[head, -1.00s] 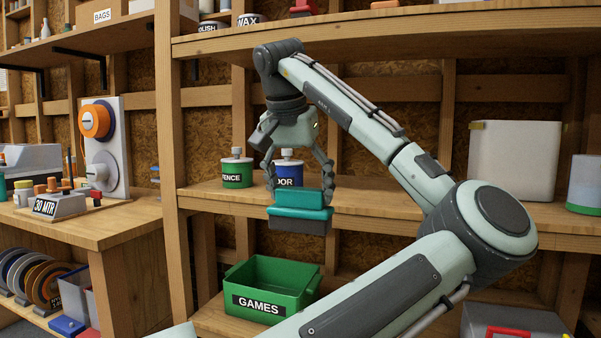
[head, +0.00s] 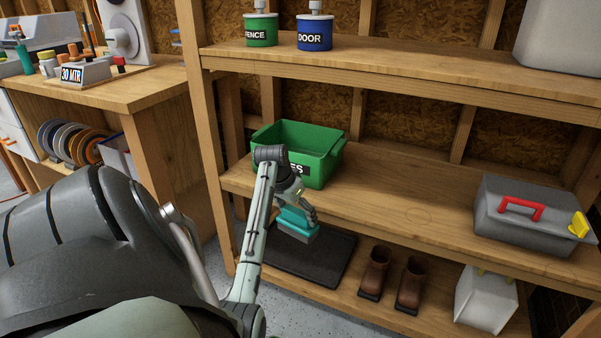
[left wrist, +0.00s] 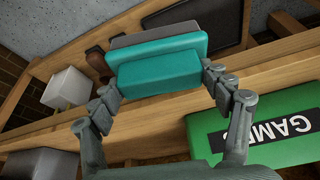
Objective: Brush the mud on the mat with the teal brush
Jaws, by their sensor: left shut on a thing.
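My left gripper (head: 293,203) is shut on the teal brush (head: 296,221), which has a grey underside. In the head view it is in front of the middle shelf's edge, above the dark mat (head: 330,262) on the bottom shelf. In the left wrist view, the brush (left wrist: 158,72) sits between the two fingertips (left wrist: 160,82), with part of the mat (left wrist: 215,22) beyond it. The brush appears apart from the mat. No mud can be made out on the visible part of the mat. My right gripper is not in view.
A green GAMES bin (head: 325,165) stands on the middle shelf (head: 400,190) close to my left gripper. A grey toolbox (head: 530,222) is farther right. Brown boots (head: 375,272) and a white container (head: 486,300) stand right of the mat.

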